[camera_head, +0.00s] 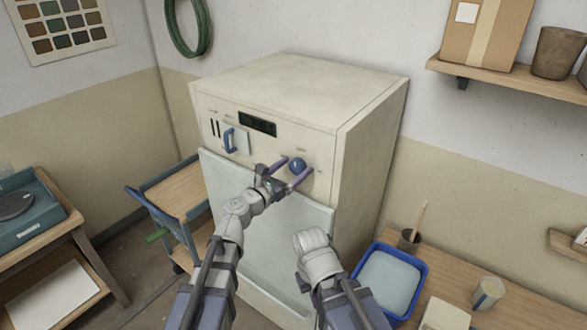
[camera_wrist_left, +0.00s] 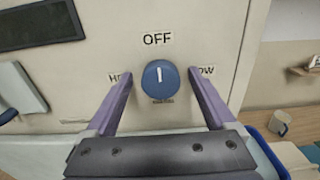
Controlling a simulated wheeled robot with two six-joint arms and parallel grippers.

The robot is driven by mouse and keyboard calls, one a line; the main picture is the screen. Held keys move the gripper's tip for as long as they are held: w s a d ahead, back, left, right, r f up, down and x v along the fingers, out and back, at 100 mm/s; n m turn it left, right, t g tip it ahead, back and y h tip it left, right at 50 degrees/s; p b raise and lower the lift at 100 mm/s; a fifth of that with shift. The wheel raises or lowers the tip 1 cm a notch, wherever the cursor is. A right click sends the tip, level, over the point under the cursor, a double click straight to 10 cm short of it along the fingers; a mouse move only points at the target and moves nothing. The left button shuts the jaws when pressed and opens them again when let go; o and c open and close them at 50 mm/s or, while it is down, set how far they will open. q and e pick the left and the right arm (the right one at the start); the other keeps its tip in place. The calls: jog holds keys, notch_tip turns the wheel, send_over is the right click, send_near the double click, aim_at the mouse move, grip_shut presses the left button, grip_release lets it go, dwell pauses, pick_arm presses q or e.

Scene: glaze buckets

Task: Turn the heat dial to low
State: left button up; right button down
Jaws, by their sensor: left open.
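The heat dial (camera_head: 297,164) is a round blue knob on the upper front of the cream kiln (camera_head: 290,90). In the left wrist view the dial (camera_wrist_left: 160,87) has a white mark pointing straight up at the OFF label (camera_wrist_left: 157,39). A label on its left is partly hidden and begins with H; the one on its right (camera_wrist_left: 206,71) ends in OW. My left gripper (camera_head: 290,173) is open, with its purple fingers on either side of the dial and a visible gap to each side. My right arm is low in the head view; its fingertips do not show.
A blue handle (camera_head: 229,141) and a dark display (camera_head: 257,124) are on the kiln's panel, left of the dial. A blue tray (camera_head: 390,281) and cups stand on the table at right. A blue-framed cart (camera_head: 180,190) stands left of the kiln.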

pick_arm(q)
jog(key=shift+d, duration=0.1)
jog(key=c, duration=1.4)
jog(key=shift+o, duration=0.2)
jog(key=shift+m, duration=0.4)
jog(key=m, duration=0.8)
jog(key=shift+s+d, duration=0.1)
jog(key=shift+d, duration=0.05)
jog(key=m, duration=0.5)
jog(key=shift+f, duration=0.15)
jog(key=shift+f+m, duration=0.1)
jog(key=shift+m, duration=1.8)
jog(key=shift+s, duration=0.1)
